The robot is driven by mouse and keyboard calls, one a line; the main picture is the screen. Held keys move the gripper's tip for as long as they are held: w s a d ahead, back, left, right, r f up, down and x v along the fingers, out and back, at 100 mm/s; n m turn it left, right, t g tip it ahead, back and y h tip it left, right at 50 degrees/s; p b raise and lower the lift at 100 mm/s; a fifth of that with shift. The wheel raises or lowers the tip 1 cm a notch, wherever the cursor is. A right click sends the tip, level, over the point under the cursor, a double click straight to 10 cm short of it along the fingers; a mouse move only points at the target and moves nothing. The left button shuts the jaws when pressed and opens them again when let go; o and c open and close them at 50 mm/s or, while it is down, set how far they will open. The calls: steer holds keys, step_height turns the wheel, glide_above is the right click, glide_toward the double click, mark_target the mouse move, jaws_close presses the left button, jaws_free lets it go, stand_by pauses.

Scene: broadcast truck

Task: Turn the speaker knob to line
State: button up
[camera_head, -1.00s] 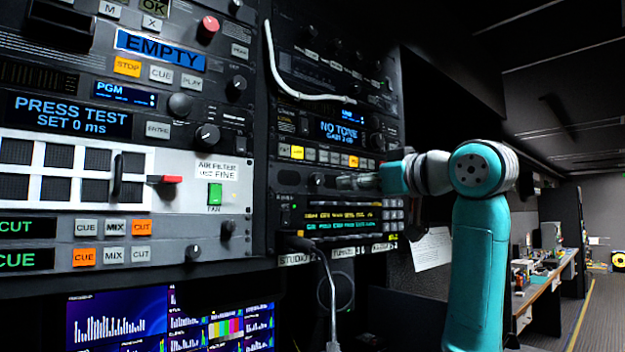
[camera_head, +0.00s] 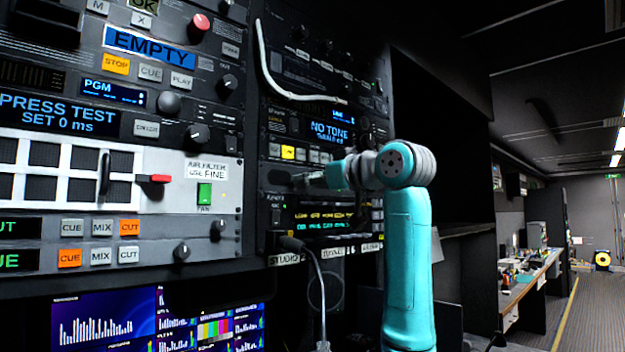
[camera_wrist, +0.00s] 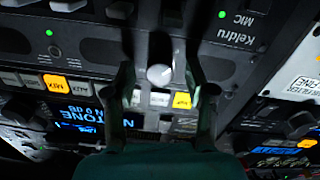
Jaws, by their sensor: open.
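The speaker knob, a pale round knob (camera_wrist: 160,75), sits on a dark panel in the middle of the wrist view, with an oval speaker grille (camera_wrist: 100,50) beside it. My gripper (camera_wrist: 160,69) is open, its two dark fingers on either side of the knob. I cannot tell whether they touch it. In the head view my gripper (camera_head: 303,180) reaches in from the right at the strip under the NO TONE display (camera_head: 330,131) and hides the knob. A MIC label (camera_wrist: 236,20) shows in the wrist view; I cannot read a line mark.
A row of small buttons with a lit yellow one (camera_head: 288,153) lies just above my gripper. A white cable (camera_head: 270,75) hangs over the upper rack, and a grey cable (camera_head: 318,280) is plugged in below. A desk (camera_head: 530,280) and open aisle lie to the right.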

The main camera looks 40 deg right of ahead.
steer(key=shift+w, duration=0.15)
steer(key=shift+c, duration=0.2)
jaws_close()
steer(key=shift+m, duration=0.3)
